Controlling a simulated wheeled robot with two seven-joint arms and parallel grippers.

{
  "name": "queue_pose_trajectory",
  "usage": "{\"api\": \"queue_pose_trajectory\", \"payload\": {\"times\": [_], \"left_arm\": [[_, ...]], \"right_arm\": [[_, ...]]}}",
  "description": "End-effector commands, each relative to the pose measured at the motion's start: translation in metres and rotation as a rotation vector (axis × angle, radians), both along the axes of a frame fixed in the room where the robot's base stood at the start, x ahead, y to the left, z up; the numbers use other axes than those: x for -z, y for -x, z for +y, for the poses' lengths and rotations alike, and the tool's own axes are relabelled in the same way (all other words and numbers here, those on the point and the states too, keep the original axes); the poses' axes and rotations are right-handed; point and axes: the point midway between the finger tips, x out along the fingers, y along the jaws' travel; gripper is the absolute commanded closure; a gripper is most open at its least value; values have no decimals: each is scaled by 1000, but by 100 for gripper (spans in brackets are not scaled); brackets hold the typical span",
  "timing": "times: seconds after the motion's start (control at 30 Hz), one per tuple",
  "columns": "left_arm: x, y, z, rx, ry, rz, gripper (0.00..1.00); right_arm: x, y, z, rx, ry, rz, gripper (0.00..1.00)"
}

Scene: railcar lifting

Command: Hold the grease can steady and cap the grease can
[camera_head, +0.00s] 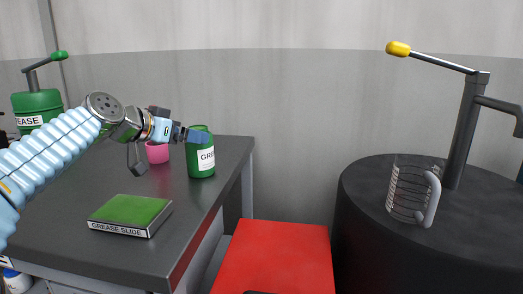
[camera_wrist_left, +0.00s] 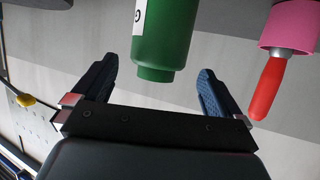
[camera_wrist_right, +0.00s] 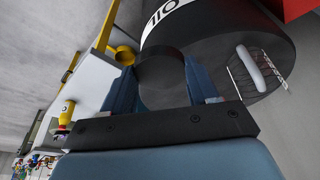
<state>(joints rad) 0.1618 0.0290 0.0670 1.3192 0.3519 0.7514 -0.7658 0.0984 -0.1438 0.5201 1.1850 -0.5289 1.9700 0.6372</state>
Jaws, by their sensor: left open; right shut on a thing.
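The green grease can (camera_head: 201,163) stands upright near the right edge of the dark table, its label facing me. My left gripper (camera_head: 198,136) is at the can's upper part in the head view and hides some of it. In the left wrist view, my left gripper (camera_wrist_left: 157,85) is open, with the green can (camera_wrist_left: 165,45) between and just beyond its fingers, apart from both. My right gripper (camera_wrist_right: 160,85) is shut on a dark round cap (camera_wrist_right: 160,72) in the right wrist view. My right gripper does not show in the head view.
A pink cup (camera_head: 157,153) stands left of the can; a red handle (camera_wrist_left: 270,88) sticks out of it. A green-topped grease slide box (camera_head: 131,214) lies at the table's front. A red surface (camera_head: 278,258) lies between.

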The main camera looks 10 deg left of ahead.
Motion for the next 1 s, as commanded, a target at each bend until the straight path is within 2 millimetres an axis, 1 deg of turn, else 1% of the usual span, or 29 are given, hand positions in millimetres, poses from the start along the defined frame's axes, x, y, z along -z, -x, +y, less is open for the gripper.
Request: {"api": "queue_pose_trajectory", "payload": {"times": [0.07, 0.3, 0.4, 0.77, 0.8, 0.87, 1.0], "left_arm": [[2, -4, -2, 1, 1, 2, 0], [17, -33, -15, 2, 1, 4, 0], [21, -41, -17, 2, 0, 1, 0], [23, -43, -18, 1, 0, 0, 0], [23, -43, -18, 1, 0, 0, 2], [23, -43, -17, 1, 0, 0, 11], [23, -43, -17, 1, 0, 0, 32]], "right_arm": [[-2, 0, 0, 0, 0, 0, 74], [-12, 0, 0, 0, 0, 0, 74], [-14, 0, 0, 0, 0, 0, 74], [-13, 0, 0, 0, 0, 0, 74], [-13, 0, 0, 0, 0, 0, 74], [-13, 0, 0, 0, 0, 0, 74], [-13, 0, 0, 0, 0, 0, 74]]}}
